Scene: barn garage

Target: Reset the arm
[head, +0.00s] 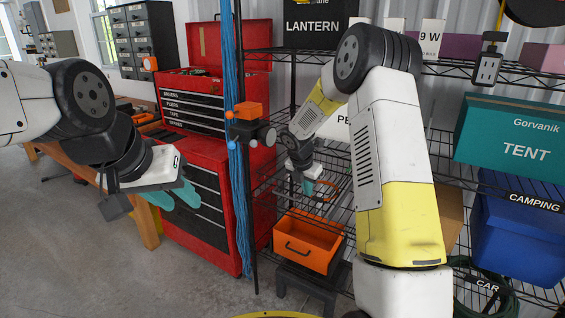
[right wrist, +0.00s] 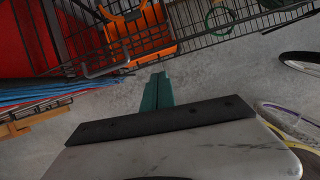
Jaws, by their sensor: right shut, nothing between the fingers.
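My left gripper (head: 178,196), with teal fingers, hangs at the left in the head view, in front of the red tool cabinet. I cannot tell whether its fingers are apart. My right arm (head: 395,150), white and yellow, rises at the centre right and bends back toward the wire shelf. My right gripper (head: 312,187) is small and partly hidden there, near the shelf and above the orange drawer box (head: 308,241). In the right wrist view its teal fingers (right wrist: 157,92) are pressed together with nothing between them.
The wire shelf (head: 345,158) stands close behind my right arm. A red tool cabinet (head: 190,240), blue cables (head: 232,120) and a wooden bench (head: 145,225) are at the left. A teal tent box (head: 520,165) and a blue camping bin (head: 515,240) are at the right. Floor (head: 80,265) is clear at lower left.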

